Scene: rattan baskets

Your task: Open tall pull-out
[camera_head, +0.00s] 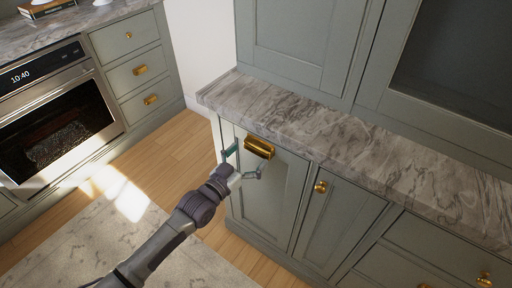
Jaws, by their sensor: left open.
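The tall pull-out (266,194) looks to be the narrow grey-green front at the left end of the counter. It appears shut, flush with its neighbour. A brass cup handle (259,147) sits at its top, just under the marble counter edge. My left gripper (246,162) is open, with its two fingers spread just below and to the left of this handle. I cannot tell whether a finger touches the handle. My left arm comes in from the lower left and hides part of the floor. My right gripper is not in view.
The marble counter (340,133) overhangs the handle. A cabinet door with a round knob (320,187) adjoins on the right. An oven (55,115) and brass-handled drawers (140,71) stand at the left. Open wood floor and a rug (95,240) lie in front.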

